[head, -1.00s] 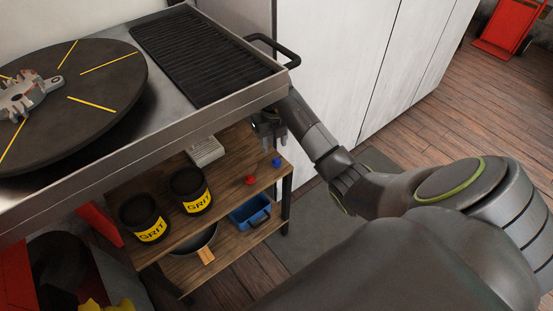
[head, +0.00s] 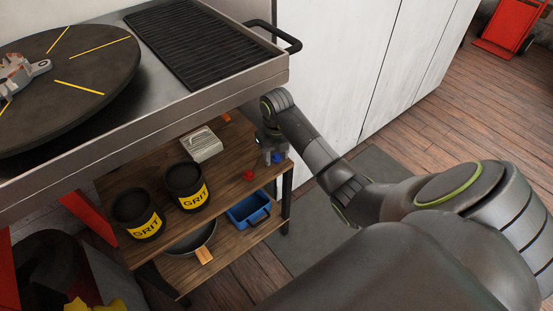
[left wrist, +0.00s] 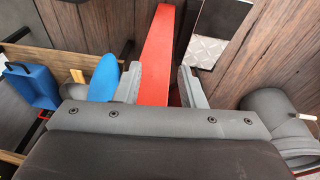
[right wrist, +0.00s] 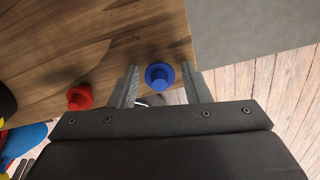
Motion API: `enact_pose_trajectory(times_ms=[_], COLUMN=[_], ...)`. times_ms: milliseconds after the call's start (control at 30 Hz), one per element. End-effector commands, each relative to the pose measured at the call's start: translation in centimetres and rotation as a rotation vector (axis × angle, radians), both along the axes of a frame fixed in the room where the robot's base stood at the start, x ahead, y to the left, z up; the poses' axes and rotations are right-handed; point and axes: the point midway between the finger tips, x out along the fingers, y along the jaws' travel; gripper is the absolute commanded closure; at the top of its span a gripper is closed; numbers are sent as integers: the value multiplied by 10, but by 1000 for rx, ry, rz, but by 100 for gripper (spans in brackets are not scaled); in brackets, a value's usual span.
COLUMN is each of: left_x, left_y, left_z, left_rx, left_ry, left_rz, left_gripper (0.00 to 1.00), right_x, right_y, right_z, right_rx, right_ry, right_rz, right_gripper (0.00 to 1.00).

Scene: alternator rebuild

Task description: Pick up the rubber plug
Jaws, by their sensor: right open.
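Two small flanged plugs stand on the wooden shelf: a blue plug (head: 277,158) near its right end and a red plug (head: 248,175) to its left. I cannot tell which is the rubber plug. In the right wrist view, the blue plug (right wrist: 159,75) lies between the open fingertips of my right gripper (right wrist: 160,85), apart from both. The red plug (right wrist: 79,97) is left of the fingers. In the head view my right gripper (head: 270,148) is at the blue plug, partly covering it. My left gripper (left wrist: 157,75) is open and empty, away from the shelf.
The metal bench (head: 150,128) overhangs the wooden shelf (head: 225,178). Two black GRIT tubs (head: 185,182) and a light grey box (head: 201,145) share the shelf. A blue bin (head: 247,210) and a pan (head: 195,240) sit below. Red bars stand at the left.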

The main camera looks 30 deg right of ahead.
Motion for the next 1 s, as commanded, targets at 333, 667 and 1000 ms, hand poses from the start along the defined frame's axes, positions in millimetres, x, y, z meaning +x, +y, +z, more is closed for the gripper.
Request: enact_pose_trajectory(times_ms=[333,667,1000], left_x=[1,0,-5], left_y=[0,0,2], left_z=[2,1,0], left_rx=[0,0,7], left_ry=[-4,0,21], left_rz=[-1,0,1], left_gripper=[64,64,64], right_x=[0,0,1], right_y=[0,0,0], right_z=[-1,-1,24], right_rx=[0,0,0], right_ry=[0,0,-3], right_rz=[1,1,2], right_gripper=[73,94,94])
